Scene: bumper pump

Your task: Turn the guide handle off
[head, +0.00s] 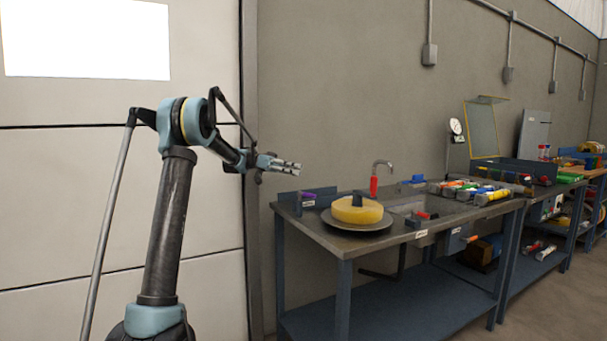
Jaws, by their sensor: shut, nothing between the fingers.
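My gripper (297,165) is shut and empty. It points right, in the air above the left end of the workbench, apart from everything on it. No part is clearly marked as the guide handle, so I cannot tell which it is. A black upright handle (359,199) stands on a yellow round block (352,211) on a grey round plate (375,225) at the bench's near left. A grey bent spout with a red grip (374,187) stands behind it. A small red and black handle (427,215) sits right of the plate, near the front edge. Their settings are too small to read.
The metal workbench (330,240) has blue legs and a lower shelf. A purple item (308,195) lies at its left end. Several coloured tubes (485,195) lie to the right. A gauge (456,127) stands behind. The air between gripper and bench is free.

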